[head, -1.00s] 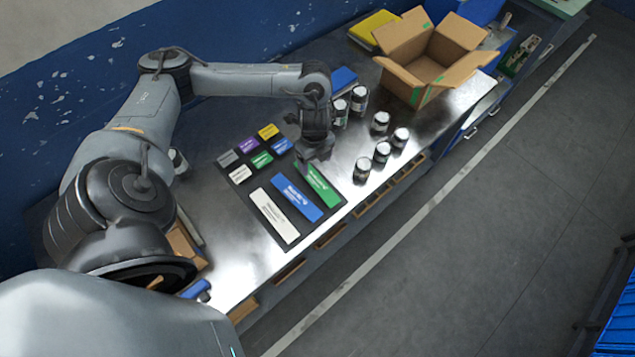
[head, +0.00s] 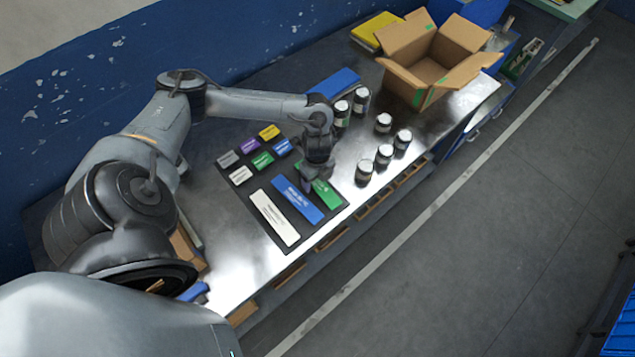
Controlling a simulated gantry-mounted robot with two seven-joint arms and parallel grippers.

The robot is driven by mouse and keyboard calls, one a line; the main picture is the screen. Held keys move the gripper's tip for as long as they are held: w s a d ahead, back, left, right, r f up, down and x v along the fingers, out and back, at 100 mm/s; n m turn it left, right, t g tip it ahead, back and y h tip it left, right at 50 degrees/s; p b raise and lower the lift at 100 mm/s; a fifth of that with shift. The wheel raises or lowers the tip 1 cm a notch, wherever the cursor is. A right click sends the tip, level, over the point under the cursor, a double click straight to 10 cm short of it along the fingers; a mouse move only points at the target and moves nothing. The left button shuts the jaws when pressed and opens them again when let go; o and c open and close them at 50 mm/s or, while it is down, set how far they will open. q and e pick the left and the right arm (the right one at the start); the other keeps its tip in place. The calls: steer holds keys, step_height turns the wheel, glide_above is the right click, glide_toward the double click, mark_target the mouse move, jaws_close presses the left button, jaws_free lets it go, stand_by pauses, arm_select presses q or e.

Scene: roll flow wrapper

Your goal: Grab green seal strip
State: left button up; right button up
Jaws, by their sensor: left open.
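The green seal strip (head: 327,194) lies on the dark mat (head: 264,226), to the right of a long blue strip (head: 298,200) and a long white strip (head: 274,218). My left gripper (head: 308,187) is open and points down over the upper part of the green strip. It hides that part of the strip. Whether the fingers touch the strip, I cannot tell. A small green label (head: 263,160) also lies among the small coloured pieces on the mat. My right gripper is not in view.
Several dark jars with white lids (head: 383,155) stand right of the mat. An open cardboard box (head: 432,62) and a yellow item (head: 374,30) are at the far end. A blue item (head: 335,83) lies behind my arm.

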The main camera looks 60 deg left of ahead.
arm_select(q)
steer(key=c, duration=1.1)
steer(key=shift+r, duration=0.1)
